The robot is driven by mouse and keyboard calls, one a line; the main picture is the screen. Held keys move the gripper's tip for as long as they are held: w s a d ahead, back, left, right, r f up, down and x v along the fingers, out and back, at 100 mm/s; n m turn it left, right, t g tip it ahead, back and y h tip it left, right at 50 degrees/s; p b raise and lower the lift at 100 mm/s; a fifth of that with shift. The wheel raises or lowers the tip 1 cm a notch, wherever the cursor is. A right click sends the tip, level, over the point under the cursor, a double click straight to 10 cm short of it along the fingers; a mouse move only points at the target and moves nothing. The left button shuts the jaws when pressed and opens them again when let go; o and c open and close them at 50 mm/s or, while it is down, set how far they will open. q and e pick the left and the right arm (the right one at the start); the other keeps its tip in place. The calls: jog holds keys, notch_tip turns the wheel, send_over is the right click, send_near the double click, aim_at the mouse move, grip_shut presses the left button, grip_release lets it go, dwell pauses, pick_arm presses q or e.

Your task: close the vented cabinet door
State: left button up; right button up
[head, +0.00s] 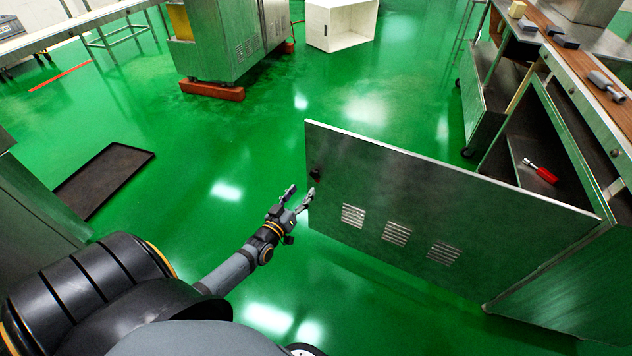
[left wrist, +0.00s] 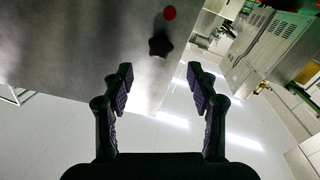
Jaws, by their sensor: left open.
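The vented cabinet door (head: 400,210) is a grey metal panel with several louvred vents, swung wide open from the cabinet (head: 570,285) at the right. A dark knob (head: 316,174) sits near its free left edge. In the left wrist view the door (left wrist: 80,50) fills the upper left, with the dark star-shaped knob (left wrist: 160,45) and a red dot (left wrist: 169,13) near its edge. My left gripper (head: 299,196) is open and empty beside the door's free edge; I cannot tell whether it touches. It also shows in the left wrist view (left wrist: 160,78). My right gripper is not in view.
A red-handled tool (head: 541,172) lies inside the open cabinet. A wooden-topped counter (head: 560,45) with small items runs above it. A dark mat (head: 104,178) lies on the left. A white open box (head: 341,24) stands at the back. The green floor between is clear.

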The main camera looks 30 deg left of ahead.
aim_at(314, 176)
pick_arm(q)
jog(key=w+b, duration=0.1)
jog(key=w, duration=0.1)
jog(key=w+b, duration=0.1)
jog(key=w, duration=0.3)
jog(key=shift+w+a+f+b, duration=0.25)
jog(key=shift+w+b, duration=0.1)
jog(key=shift+b, duration=0.05)
jog(key=shift+w+r, duration=0.15)
jog(key=shift+w, duration=0.35)
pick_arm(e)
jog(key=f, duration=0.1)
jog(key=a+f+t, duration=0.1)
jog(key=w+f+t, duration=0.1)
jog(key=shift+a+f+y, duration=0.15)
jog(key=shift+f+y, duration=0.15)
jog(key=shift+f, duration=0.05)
pick_arm(q)
jog(key=shift+c, duration=0.2)
grip_shut()
